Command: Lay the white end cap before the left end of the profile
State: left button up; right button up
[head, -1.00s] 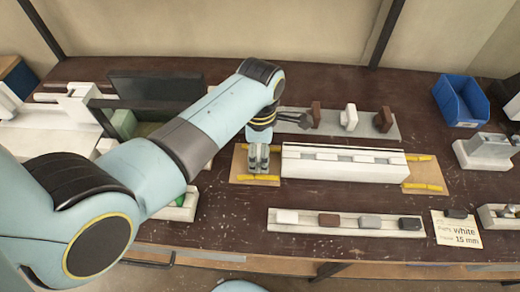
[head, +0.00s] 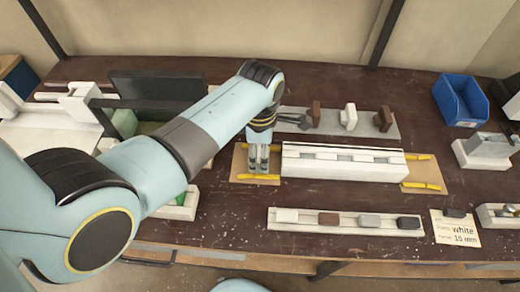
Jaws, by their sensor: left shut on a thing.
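The white profile (head: 343,168) lies lengthwise in the middle of the bench, over a tan board. My left gripper (head: 258,170) points down over the left part of the tan board (head: 240,168), just off the profile's left end. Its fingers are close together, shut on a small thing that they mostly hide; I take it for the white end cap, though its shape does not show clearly. The fingertips are low, near a yellow strip (head: 262,177) on the board. I cannot tell whether the held thing touches the board. My right gripper is not in view.
Brown and white blocks stand on a grey strip (head: 395,134) behind. A white tray (head: 345,231) with white, brown, grey and black pieces lies in front. A card (head: 455,229) reading "white" and "15 mm" lies right of it. A blue bin (head: 461,100) stands at the back right.

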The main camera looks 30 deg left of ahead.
pick_arm(q)
jog(key=o, duration=1.1)
jog(key=shift+r, duration=0.15)
jog(key=shift+r+p, duration=0.65)
jog(key=shift+r, duration=3.25)
